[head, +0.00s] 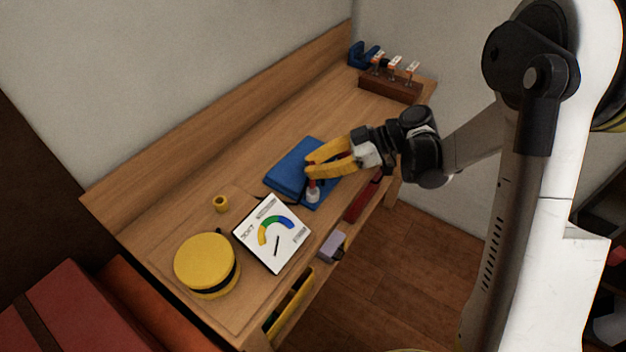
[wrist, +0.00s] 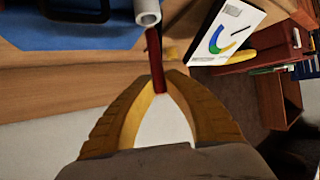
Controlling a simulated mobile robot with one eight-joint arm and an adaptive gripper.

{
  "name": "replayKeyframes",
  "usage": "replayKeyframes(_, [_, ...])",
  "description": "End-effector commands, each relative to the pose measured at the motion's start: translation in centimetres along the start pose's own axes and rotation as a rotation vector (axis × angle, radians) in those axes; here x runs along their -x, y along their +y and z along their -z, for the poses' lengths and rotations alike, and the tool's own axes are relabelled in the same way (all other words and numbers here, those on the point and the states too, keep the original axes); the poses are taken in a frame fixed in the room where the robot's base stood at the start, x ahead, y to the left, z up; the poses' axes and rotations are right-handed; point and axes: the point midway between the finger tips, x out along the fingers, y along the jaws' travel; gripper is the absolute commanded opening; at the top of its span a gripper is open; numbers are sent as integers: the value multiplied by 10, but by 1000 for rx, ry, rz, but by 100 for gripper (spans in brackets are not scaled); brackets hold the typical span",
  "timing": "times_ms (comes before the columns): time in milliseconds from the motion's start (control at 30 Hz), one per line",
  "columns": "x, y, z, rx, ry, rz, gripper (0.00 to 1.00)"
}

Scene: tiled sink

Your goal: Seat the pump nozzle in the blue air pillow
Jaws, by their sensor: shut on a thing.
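The blue air pillow (head: 290,178) lies flat on the wooden bench, and its blue surface fills the upper left of the wrist view (wrist: 110,36). A pale grey, hollow cylinder (head: 312,196) stands at its near side; its open round mouth shows in the wrist view (wrist: 147,17). My gripper (head: 310,163), with yellow fingers, is shut on a slim red rod, the pump nozzle (wrist: 155,62). The rod's far end is at the rim of the grey cylinder, and the dark mouth still shows. I cannot tell whether they touch.
A white gauge panel (head: 272,234), a small yellow ring (head: 221,203) and a round yellow case with a dark band (head: 205,262) are on the near-left bench. A brown rack (head: 388,86) stands at the far end. A backboard runs along the wall.

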Motion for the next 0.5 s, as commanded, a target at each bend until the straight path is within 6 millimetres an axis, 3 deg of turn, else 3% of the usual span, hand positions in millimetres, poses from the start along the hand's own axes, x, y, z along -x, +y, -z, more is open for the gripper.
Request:
replayKeyframes(267, [-19, 0, -34, 0, 0, 0, 0])
replayKeyframes(500, [-18, 0, -34, 0, 0, 0, 0])
